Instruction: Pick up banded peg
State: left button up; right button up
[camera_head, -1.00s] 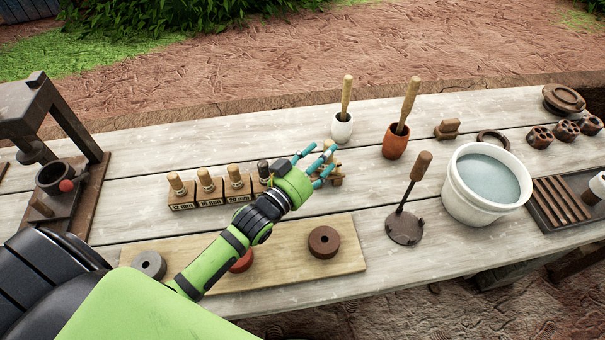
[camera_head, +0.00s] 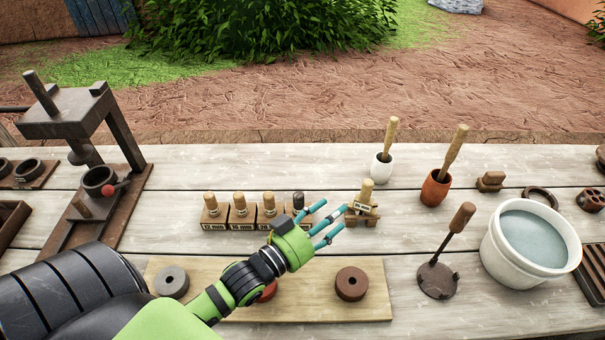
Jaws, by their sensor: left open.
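Several wooden pegs with pale metal bands stand in a labelled block (camera_head: 240,224): a left peg (camera_head: 211,204), a middle peg (camera_head: 240,204) and a right peg (camera_head: 268,204). A dark-topped peg (camera_head: 298,200) stands at the block's right end. Another wooden peg (camera_head: 366,190) stands upright in a small wooden stand (camera_head: 371,216) with a pale label. I cannot tell which one is meant by banded peg. My left gripper (camera_head: 336,219) is open and empty, its teal fingers pointing right just left of the small stand. Contact cannot be made out. My right gripper is not in view.
A press (camera_head: 75,115) stands left. A stamp tool (camera_head: 437,280) and water bucket (camera_head: 495,255) stand right.

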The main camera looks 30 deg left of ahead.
aim_at(242, 210)
jog(key=u, duration=1.5)
